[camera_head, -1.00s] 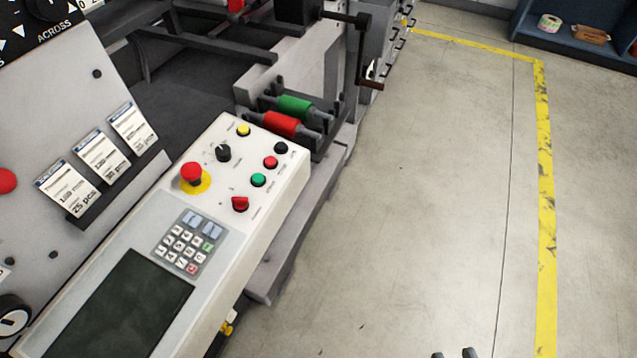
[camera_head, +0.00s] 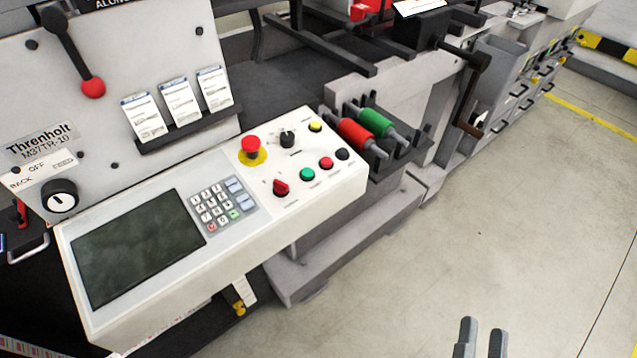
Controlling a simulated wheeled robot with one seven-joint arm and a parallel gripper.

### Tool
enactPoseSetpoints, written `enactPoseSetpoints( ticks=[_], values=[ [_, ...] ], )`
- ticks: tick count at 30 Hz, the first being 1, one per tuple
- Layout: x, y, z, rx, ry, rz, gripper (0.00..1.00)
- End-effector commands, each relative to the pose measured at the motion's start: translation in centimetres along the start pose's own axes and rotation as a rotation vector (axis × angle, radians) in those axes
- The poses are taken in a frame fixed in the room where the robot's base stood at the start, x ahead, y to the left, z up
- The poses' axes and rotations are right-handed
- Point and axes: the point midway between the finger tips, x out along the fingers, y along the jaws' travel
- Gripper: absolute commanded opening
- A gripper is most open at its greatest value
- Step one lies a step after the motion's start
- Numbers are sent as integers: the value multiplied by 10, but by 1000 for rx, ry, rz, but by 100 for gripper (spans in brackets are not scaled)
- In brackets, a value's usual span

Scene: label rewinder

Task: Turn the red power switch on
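The red power switch (camera_head: 281,187) is a small red rotary knob on the sloped white control panel (camera_head: 330,205), left of a green button (camera_head: 307,174) and below the red mushroom button (camera_head: 250,145) on its yellow disc. My gripper (camera_head: 482,338) shows only as two grey fingertips at the bottom edge, right of the panel and apart from it. A gap shows between the fingertips, with nothing in it. The rest of my gripper is out of frame.
A black knob (camera_head: 288,138), a yellow button (camera_head: 316,126), a red button (camera_head: 326,163) and a black button (camera_head: 342,155) share the panel. A keypad (camera_head: 216,203) and dark screen (camera_head: 137,247) lie left. The floor (camera_head: 500,240) at right is clear.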

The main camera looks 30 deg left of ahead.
Motion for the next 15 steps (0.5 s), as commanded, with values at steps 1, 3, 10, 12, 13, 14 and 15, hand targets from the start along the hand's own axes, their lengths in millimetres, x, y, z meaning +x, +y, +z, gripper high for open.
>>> enactPoseSetpoints(
  ticks=[1,3,10,12,13,14,15],
  values=[
    [21,-10,2,23,28,-33,31],
    [45,-26,2,55,50,-76,31],
    [120,-90,-5,136,85,-247,31],
    [139,-113,-9,151,86,-307,31],
    [148,-123,-10,155,85,-333,31],
    [155,-134,-12,160,84,-361,31],
    [165,-148,-15,163,80,-397,31]
  ],
)
